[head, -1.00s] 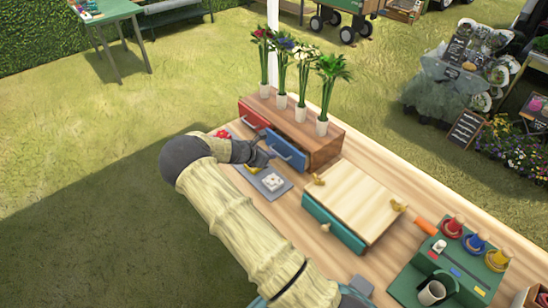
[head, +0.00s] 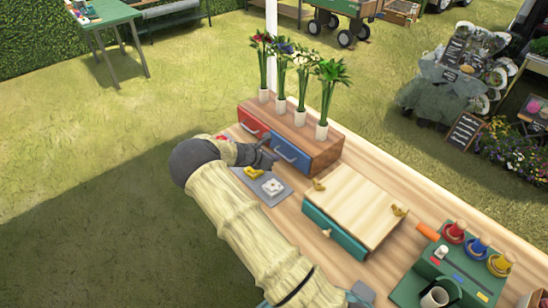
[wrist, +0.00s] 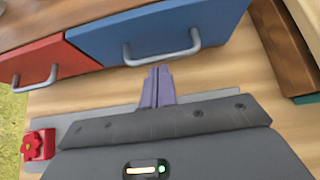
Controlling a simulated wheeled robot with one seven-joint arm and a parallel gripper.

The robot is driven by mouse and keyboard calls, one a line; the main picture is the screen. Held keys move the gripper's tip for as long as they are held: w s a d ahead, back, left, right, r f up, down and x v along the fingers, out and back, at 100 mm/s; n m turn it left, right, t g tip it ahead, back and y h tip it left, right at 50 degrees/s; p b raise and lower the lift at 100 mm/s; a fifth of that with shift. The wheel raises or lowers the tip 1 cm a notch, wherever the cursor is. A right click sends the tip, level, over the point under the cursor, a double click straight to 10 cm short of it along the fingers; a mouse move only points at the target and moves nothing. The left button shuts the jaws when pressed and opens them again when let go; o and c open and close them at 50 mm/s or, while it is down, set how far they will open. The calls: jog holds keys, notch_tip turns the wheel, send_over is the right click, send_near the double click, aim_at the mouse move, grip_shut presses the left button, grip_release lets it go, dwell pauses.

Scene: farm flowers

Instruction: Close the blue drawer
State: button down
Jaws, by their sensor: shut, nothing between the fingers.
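The blue drawer (head: 290,149) is in the wooden cabinet (head: 322,153), to the right of the red drawer (head: 251,122). In the wrist view the blue front (wrist: 165,30) with its grey handle (wrist: 163,55) looks about level with the red front (wrist: 35,58). My gripper (head: 270,163) is just in front of the blue drawer.
Several vases of flowers (head: 302,78) stand on the cabinet. A grey tray (head: 279,196) with a yellow and a white piece lies below my gripper. A wooden box with a green drawer (head: 334,232) stands to the right. A red flower-shaped piece (wrist: 38,145) is at left in the wrist view.

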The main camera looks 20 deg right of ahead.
jog(key=a, duration=0.1)
jog(key=s+a, duration=0.1)
jog(key=a, duration=0.1)
jog(key=shift+s+a+f, duration=0.15)
jog(key=shift+s+f, duration=0.15)
jog(key=shift+s, duration=0.05)
jog(key=b+v, duration=0.1)
jog(key=v, duration=0.9)
jog(key=shift+w, duration=0.1)
